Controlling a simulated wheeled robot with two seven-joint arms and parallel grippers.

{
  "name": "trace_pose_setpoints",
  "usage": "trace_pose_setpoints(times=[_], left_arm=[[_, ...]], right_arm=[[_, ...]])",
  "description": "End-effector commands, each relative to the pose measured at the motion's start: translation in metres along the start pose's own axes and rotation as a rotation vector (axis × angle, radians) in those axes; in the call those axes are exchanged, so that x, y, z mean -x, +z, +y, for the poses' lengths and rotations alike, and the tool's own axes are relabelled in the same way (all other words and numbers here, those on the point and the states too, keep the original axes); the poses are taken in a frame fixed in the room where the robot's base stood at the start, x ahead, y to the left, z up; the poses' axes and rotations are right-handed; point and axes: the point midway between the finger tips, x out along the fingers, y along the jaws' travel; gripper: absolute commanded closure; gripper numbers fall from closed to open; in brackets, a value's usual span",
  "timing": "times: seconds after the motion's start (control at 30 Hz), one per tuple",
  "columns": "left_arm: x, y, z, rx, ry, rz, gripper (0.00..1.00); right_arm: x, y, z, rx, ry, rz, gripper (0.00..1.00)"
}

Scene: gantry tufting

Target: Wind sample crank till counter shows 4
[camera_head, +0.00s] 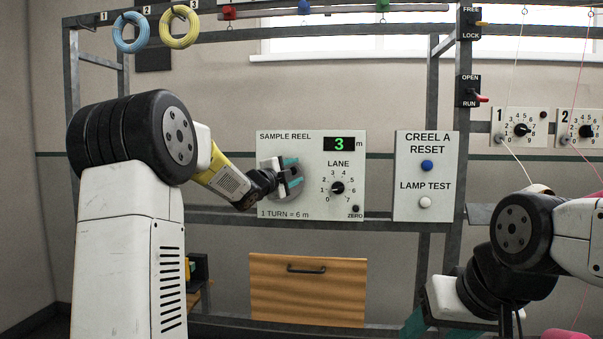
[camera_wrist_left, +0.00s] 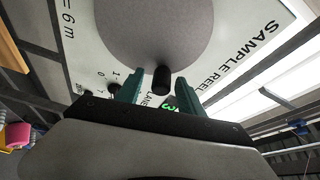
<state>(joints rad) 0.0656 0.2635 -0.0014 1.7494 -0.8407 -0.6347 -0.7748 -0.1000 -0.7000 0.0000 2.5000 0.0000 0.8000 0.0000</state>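The sample reel panel (camera_head: 310,215) is white, and its counter (camera_head: 339,144) reads a green 3 m. Its crank is a grey disc (camera_wrist_left: 155,30) with a dark handle (camera_wrist_left: 162,80), mostly hidden behind my gripper in the head view. My left gripper (camera_head: 291,176) is at the crank. In the left wrist view its two teal fingers (camera_wrist_left: 160,92) stand apart, one on each side of the handle, with gaps showing. My right gripper (camera_head: 430,322) is low at the right, partly cut off by the frame, with teal parts visible; its opening is unclear.
The panel also bears a lane dial (camera_head: 337,188) and a small zero button (camera_head: 355,209). Right of it stands a panel with a blue reset button (camera_head: 427,166) and a white lamp test button (camera_head: 425,202). A wooden drawer (camera_head: 308,292) sits below. Yarn coils (camera_head: 180,27) hang above.

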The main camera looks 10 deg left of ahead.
Motion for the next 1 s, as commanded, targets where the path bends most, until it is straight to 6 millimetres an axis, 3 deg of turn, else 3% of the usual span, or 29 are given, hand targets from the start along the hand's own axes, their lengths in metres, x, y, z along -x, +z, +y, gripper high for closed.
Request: trace_pose_setpoints(times=[0.2,0.63,1.0], left_arm=[[0.007,0.0,-0.001,-0.001,-0.001,-0.001,0.55],[0.072,0.0,0.0,-0.001,-0.001,0.0,0.55],[0.078,0.0,0.0,0.0,0.0,0.0,0.55]], right_arm=[[0.0,0.0,0.0,0.0,0.0,0.0,0.42],[0.0,0.0,0.0,0.0,0.0,0.0,0.42],[0.0,0.0,0.0,0.0,0.0,0.0,0.42]])
